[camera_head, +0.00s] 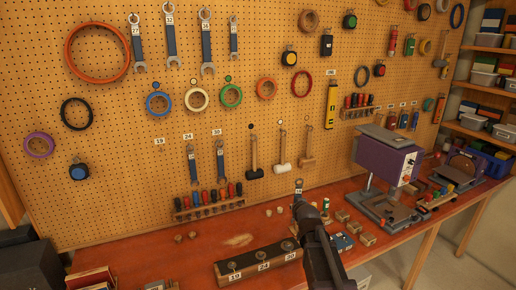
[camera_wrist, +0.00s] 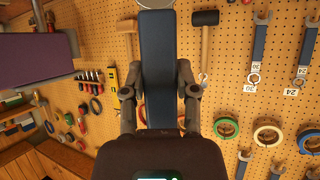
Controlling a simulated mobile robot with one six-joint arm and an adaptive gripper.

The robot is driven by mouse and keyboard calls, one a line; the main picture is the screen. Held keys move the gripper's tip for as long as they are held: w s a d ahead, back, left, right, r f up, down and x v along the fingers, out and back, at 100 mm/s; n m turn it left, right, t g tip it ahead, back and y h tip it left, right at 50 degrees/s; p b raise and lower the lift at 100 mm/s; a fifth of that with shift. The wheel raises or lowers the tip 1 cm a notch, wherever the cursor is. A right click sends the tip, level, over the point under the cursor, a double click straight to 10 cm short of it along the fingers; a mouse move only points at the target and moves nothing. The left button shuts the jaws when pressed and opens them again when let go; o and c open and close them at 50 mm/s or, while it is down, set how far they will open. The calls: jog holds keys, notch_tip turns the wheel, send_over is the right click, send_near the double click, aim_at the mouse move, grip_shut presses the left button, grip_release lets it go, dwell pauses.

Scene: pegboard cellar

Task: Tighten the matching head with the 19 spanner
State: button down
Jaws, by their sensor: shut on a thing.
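My gripper (camera_head: 299,203) is shut on a spanner with a dark blue handle (camera_wrist: 158,65). In the wrist view the handle stands between both fingers, and a bit of grey metal shows at the top edge. In the head view its tagged upper part (camera_head: 298,187) rises above the gripper, in front of the pegboard and over the bench; the tag is too small to read surely. A dark block (camera_head: 248,268) on the bench carries three heads, labelled 19, 24 and 30 from left to right. The 19 head (camera_head: 232,265) is at the left end, apart from the gripper.
On the pegboard, the place labelled 19 (camera_head: 159,141) is bare; spanners hang under 24 (camera_head: 192,165) and 30 (camera_head: 220,160). Mallets (camera_head: 282,160) hang behind my gripper. A purple machine (camera_head: 385,160) stands to the right. Small blocks (camera_head: 355,227) lie right of my arm.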

notch_tip(320, 180, down, 12)
jog(key=b, duration=1.1)
jog(key=shift+a, duration=0.1)
